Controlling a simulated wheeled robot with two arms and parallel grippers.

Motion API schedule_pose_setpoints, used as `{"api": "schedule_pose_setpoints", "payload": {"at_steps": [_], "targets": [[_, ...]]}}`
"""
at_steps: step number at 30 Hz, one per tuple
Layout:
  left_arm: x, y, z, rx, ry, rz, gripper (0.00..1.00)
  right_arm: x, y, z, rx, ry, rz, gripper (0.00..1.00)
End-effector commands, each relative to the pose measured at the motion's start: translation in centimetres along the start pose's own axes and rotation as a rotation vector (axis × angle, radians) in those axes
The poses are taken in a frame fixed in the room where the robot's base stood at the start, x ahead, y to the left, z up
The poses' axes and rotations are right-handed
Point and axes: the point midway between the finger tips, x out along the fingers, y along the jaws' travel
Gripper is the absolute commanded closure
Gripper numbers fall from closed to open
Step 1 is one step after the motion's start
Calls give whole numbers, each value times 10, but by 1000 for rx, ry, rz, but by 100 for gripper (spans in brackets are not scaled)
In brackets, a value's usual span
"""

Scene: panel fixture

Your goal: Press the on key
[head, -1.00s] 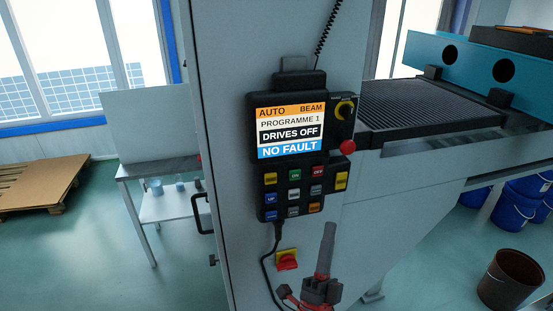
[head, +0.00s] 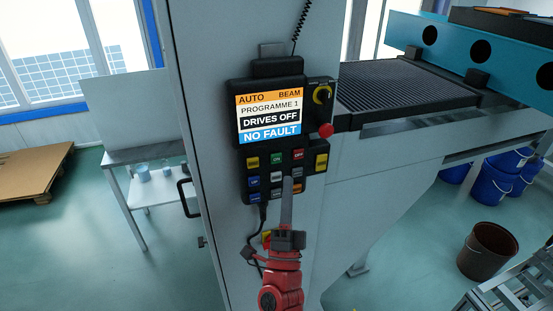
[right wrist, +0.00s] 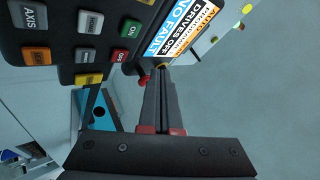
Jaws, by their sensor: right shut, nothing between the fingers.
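The pendant (head: 240,160) hangs on the grey cabinet. Its screen (head: 268,117) reads AUTO, BEAM, PROGRAMME 1, DRIVES OFF, NO FAULT. The green on key (head: 277,159) is in the top row of keys, left of the red off key (head: 299,155). In the right wrist view the on key (right wrist: 130,28) shows left of the fingers. My right gripper (head: 288,180) is shut and empty; its long grey fingers point up, their tips overlapping the lower keys just below the on and off keys. I cannot tell whether they touch the pendant. My left gripper is not in view.
A ribbed machine bed (head: 400,90) is at right, a small table (head: 150,157) at left.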

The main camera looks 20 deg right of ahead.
Motion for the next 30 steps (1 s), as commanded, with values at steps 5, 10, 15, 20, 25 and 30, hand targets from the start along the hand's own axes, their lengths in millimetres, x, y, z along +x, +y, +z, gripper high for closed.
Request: {"api": "schedule_pose_setpoints", "payload": {"at_steps": [5, 10, 15, 20, 25, 30], "targets": [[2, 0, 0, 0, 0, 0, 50, 19, 12, 13, -2, 1, -2, 100], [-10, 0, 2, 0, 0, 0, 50, 30, 24, 22, 0, 4, -3, 100], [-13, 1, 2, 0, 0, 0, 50, 37, 28, 27, -1, 2, -2, 100], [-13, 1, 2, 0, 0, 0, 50, 39, 28, 28, -2, 0, -1, 100], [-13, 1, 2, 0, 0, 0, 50, 39, 28, 28, -2, 1, -1, 100], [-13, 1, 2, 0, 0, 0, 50, 39, 28, 28, -2, 1, -1, 100]]}}
